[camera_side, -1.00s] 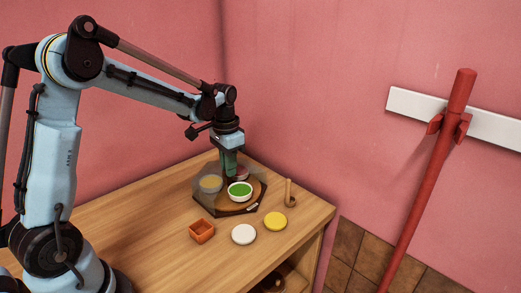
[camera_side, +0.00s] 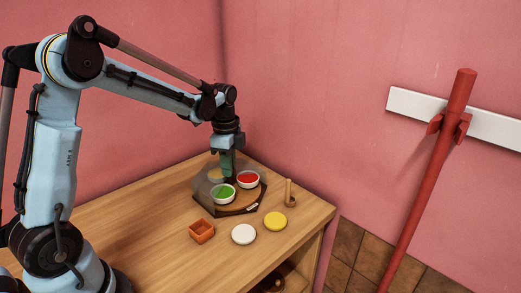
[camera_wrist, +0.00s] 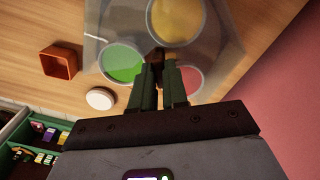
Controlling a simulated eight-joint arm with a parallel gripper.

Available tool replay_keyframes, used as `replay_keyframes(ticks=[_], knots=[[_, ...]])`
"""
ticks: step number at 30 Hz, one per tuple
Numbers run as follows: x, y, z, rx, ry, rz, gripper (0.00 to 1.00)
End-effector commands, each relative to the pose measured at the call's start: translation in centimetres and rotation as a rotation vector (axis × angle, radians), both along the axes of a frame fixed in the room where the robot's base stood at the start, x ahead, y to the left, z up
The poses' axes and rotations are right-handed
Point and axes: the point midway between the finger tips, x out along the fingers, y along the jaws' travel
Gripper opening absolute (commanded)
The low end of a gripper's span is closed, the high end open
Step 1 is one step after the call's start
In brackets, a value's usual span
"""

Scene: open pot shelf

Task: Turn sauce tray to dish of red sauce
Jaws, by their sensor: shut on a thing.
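The sauce tray (camera_side: 237,208) is a round wooden turntable holding dishes of green sauce (camera_side: 223,193), red sauce (camera_side: 248,179) and mustard-coloured sauce (camera_side: 215,174). A smoky see-through cover (camera_side: 203,197) surrounds part of it, with a gap at the front right. Red looks bright and uncovered at the gap's right side; green is at its left, and I cannot tell if the cover's edge overlaps it. Mustard is dulled behind the cover. My gripper (camera_side: 226,172) points down at the tray's middle, shut on a dark knob (camera_wrist: 157,55). The fingers hide part of the knob and the red dish (camera_wrist: 188,77).
An orange square cup (camera_side: 201,231), a white round disc (camera_side: 243,234) and a yellow disc (camera_side: 275,221) lie in front of the tray. A wooden upright piece (camera_side: 289,192) stands to its right. Bare tabletop (camera_side: 130,220) lies to the left.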

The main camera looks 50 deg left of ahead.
Motion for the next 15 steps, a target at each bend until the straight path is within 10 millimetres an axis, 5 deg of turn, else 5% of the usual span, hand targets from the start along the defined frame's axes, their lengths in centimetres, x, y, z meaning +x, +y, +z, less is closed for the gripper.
replay_keyframes(ticks=[15], knots=[[0.02,-0.03,0.09,0.0,0.0,-0.493,0.0]])
